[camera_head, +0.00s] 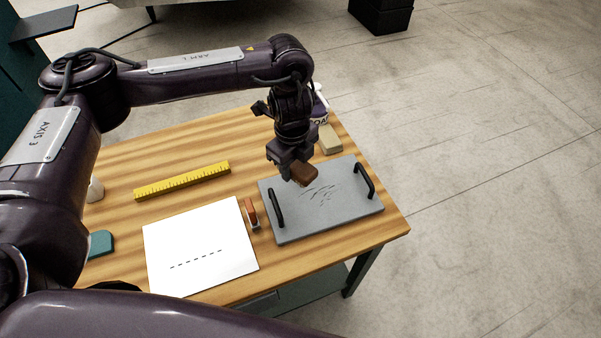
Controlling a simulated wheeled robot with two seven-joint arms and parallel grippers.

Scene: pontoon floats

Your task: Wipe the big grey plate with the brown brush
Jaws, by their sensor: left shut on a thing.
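The big grey plate (335,213) lies flat on the right part of the wooden table. It has a black handle at its left end and another at its right end, and dark scratch-like marks on its upper middle. My left gripper (292,174) is shut on the brown brush (304,173), over the plate's upper left part near the marks. I cannot tell whether the brush touches the plate. My right gripper is not in view.
On the wooden table (118,170) are a yellow ruler (182,181), a white sheet with a dashed line (199,243), a small orange-brown tool (251,212) by the plate, a tan block (329,139), a purple-labelled bottle (319,108) and a teal object (100,243).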

